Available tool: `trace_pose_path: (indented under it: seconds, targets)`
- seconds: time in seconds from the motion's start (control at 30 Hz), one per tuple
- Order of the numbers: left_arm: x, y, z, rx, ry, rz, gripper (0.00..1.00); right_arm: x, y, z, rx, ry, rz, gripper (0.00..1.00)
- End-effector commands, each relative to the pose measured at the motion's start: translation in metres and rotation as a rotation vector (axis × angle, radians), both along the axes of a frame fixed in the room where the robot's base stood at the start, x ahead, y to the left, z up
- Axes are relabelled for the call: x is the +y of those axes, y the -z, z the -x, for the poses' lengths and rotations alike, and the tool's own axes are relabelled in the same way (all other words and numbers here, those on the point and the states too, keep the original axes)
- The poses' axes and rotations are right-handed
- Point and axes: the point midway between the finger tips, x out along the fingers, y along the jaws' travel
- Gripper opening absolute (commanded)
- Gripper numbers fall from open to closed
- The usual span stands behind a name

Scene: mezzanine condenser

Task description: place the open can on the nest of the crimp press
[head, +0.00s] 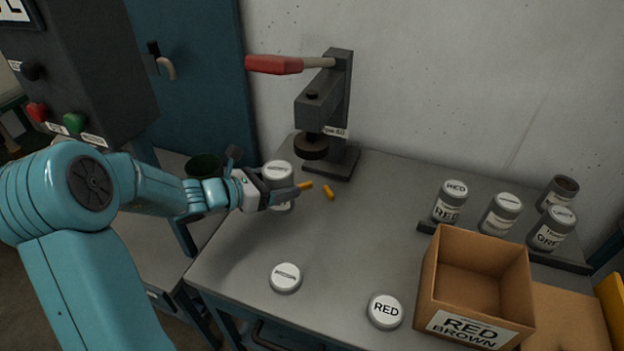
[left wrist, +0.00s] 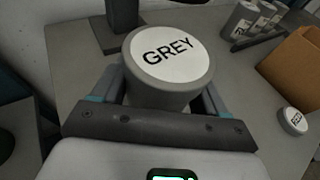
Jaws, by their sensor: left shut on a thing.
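My left gripper (head: 268,192) is shut on a grey can (head: 277,172), which is upright over the left part of the bench. In the left wrist view, the can (left wrist: 165,90) has a white top reading GREY, between the two fingers. I cannot tell whether it touches the bench. The crimp press (head: 325,100) stands just behind and right of it, with a red-handled lever (head: 275,64) and a dark round head above its base (head: 335,168). I see nothing standing under the head. A can with a dark, open-looking top (head: 560,190) stands at the far right. My right gripper is not in view.
Several lidded cans (head: 450,203) stand in a dark rack at right. An open carton (head: 475,328) marked RED BROWN is at front right. The bench middle is clear.

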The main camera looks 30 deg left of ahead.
Motion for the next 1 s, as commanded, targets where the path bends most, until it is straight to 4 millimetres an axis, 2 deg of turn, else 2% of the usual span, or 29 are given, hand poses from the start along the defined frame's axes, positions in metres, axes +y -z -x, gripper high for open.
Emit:
trace_pose_path:
  seconds: [0.03,0.2,0.33,0.43,0.67,1.0]
  targets:
    - [-0.008,-0.002,-0.016,-0.004,0.008,0.001,0.07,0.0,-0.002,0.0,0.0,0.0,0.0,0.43]
    - [-0.024,-0.002,-0.059,-0.003,0.006,0.001,0.07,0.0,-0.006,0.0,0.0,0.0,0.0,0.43]
    - [-0.03,-0.002,-0.078,-0.003,0.003,0.0,0.07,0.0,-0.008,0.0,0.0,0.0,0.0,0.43]
    - [-0.032,0.001,-0.084,-0.002,0.001,0.001,0.07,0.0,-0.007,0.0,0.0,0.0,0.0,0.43]
    - [-0.032,0.032,-0.085,-0.001,0.001,0.002,0.07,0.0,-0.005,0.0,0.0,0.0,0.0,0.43]
    - [-0.031,0.036,-0.084,-0.003,0.0,0.0,0.07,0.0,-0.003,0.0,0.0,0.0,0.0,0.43]
